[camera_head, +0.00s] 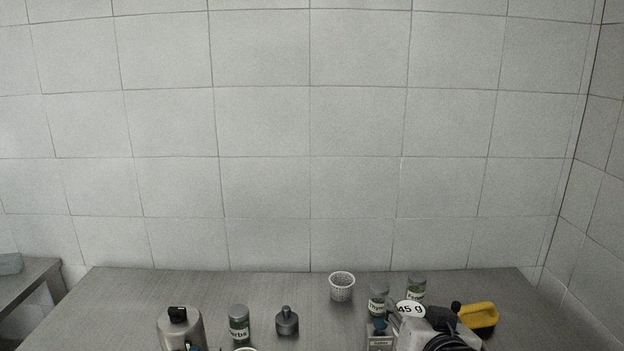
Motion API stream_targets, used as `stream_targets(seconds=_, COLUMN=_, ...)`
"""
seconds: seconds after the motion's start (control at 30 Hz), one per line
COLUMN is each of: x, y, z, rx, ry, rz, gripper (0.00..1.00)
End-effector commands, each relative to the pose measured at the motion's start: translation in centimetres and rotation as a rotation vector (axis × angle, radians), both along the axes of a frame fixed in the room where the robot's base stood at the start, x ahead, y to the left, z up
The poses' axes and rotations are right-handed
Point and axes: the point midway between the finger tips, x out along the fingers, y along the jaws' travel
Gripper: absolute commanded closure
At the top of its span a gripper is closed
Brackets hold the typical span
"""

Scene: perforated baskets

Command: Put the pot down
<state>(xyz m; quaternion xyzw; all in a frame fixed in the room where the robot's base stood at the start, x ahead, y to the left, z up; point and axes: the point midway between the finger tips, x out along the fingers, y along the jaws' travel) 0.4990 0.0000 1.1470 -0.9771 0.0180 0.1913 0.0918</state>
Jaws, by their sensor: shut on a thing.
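A small white perforated pot (342,287) stands upright on the grey table, right of the middle and near its back edge. No gripper touches it there. I cannot make out my gripper's fingers anywhere in this view, so what they hold is hidden or outside the picture. A grey and black shape with a looped black cable (452,343) is cut off by the bottom edge. I cannot tell whether it belongs to my arm.
A metal container (181,331), a herbs jar (238,324) and a dark grey knobbed object (287,323) stand left of the pot. A thyme jar (378,299), another jar (416,287), a "45 g" label (410,310) and a yellow object (480,315) are right. The table's back-left is clear.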

Motion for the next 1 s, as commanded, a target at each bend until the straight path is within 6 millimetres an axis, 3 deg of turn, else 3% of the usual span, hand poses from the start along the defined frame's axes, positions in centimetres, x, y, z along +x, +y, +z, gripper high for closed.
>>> stream_targets(seconds=0.53, x=1.0, y=0.4, z=-0.2, rx=-0.002, ry=0.000, rz=0.012, gripper=0.84)
stream_targets(seconds=1.0, x=6.3, y=3.2, z=-2.4, rx=-0.012, ry=0.000, rz=0.081, gripper=0.84)
